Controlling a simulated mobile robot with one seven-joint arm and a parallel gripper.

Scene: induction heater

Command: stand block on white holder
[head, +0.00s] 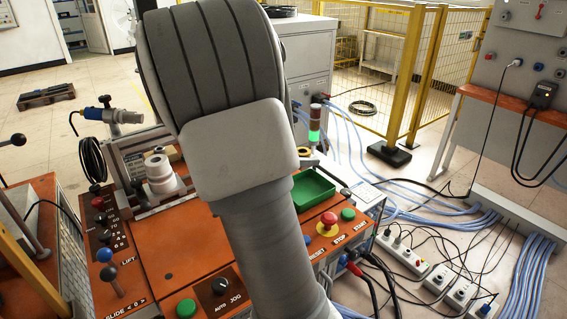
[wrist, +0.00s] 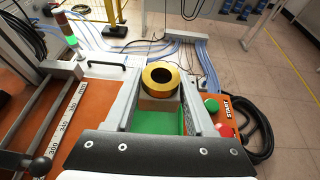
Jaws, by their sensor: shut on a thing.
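The block (wrist: 160,79) shows in the wrist view as a brass-coloured ring-shaped piece with a dark round hole, with a tan face just below it. My gripper (wrist: 159,91) is shut on it, with one grey finger on each side. The block is above or near the green tray (wrist: 134,139); the height between them is hard to tell. The white holder (head: 160,175), a stepped white cylinder, stands upright on the machine at left of my arm. I see nothing standing on it.
The green tray (head: 318,189) sits right of my arm. A red emergency button (head: 328,219) and green START button (head: 348,214) lie beside it. A signal lamp (head: 315,125) stands behind the tray.

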